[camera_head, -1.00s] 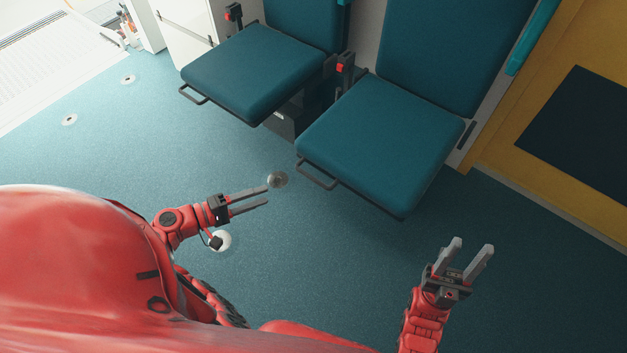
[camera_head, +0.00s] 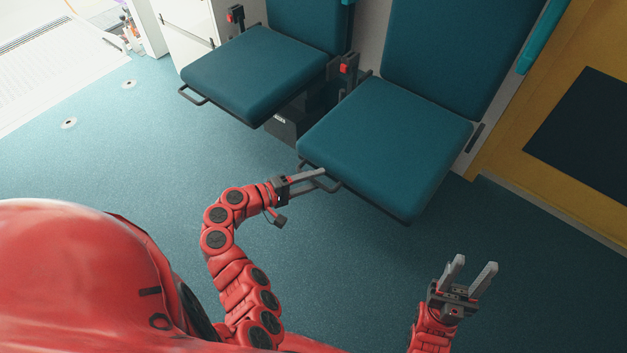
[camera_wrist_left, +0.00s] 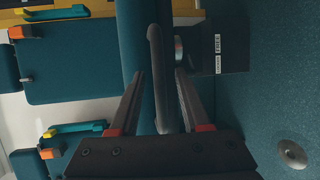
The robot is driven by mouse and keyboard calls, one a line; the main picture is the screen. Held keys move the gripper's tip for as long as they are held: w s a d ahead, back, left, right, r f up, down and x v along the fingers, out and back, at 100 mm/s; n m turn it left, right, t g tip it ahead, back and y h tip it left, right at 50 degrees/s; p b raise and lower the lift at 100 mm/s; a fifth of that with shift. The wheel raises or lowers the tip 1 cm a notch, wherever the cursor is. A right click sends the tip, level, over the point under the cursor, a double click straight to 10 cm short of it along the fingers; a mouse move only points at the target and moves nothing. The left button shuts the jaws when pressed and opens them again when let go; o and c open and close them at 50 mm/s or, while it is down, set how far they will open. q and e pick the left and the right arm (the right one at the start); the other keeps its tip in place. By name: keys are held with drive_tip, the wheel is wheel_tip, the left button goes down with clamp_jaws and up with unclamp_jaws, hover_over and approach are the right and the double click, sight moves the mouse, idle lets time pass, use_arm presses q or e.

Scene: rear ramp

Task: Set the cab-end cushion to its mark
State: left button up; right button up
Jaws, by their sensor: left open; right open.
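Two teal fold-down seat cushions stand side by side, both lowered: the right one (camera_head: 385,150) next to the yellow wall and the left one (camera_head: 255,72). No label shows which is the cab-end cushion. The right cushion has a dark bar handle at its front edge; this handle also shows in the left wrist view (camera_wrist_left: 157,75). My left gripper (camera_head: 322,178) is open at that handle. In the left wrist view the bar lies between its fingers, not clamped. My right gripper (camera_head: 472,270) is open and empty above the floor, right of the cushion. I see no clear mark.
A dark box with a white label (camera_wrist_left: 218,50) sits under the seats. Red-buttoned posts (camera_head: 346,66) stand beside the cushions. The yellow wall (camera_head: 520,120) bounds the right. Metal floor discs (camera_head: 69,123) lie at left. Blue floor in front is open.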

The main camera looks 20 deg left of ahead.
use_arm(q)
clamp_jaws()
idle(1.4)
